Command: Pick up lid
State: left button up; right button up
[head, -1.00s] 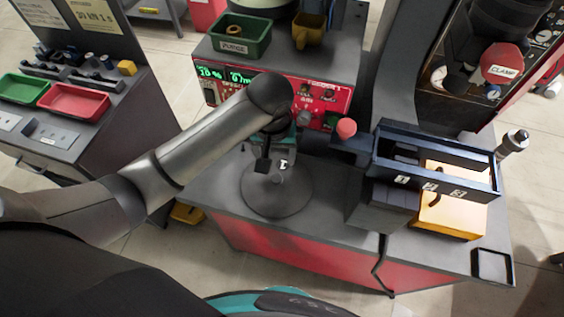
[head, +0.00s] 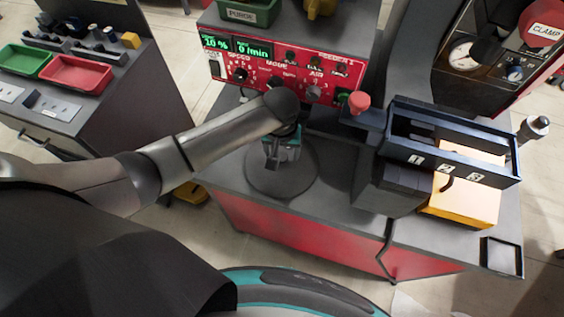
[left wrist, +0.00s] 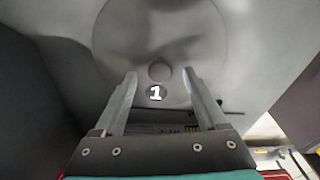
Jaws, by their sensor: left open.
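The lid (head: 300,180) is a flat round grey disc on the grey table top. In the left wrist view the lid (left wrist: 150,30) shows as a wide pale disc with a small round knob (left wrist: 160,70). A white "1" label sits just below the knob. My left gripper (head: 271,160) is over the lid, pointing down. In the left wrist view my left gripper (left wrist: 160,74) is open, with one finger on each side of the knob in the picture. I cannot tell its exact height above the lid. My right gripper is not in view.
A red control panel (head: 275,62) stands close behind the lid. A dark box unit (head: 450,150) with slots numbered 1, 2 and 3 is at the right, beside a red knob (head: 358,101). Green (head: 25,62) and red (head: 75,74) trays are on the left bench.

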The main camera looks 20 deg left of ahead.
aim_at(282, 157)
pick_arm(q)
jog(key=shift+w+f+b, duration=0.15)
jog(key=shift+f+b, duration=0.15)
jog(key=shift+f, duration=1.2)
jog(key=shift+a, duration=0.1)
grip_shut()
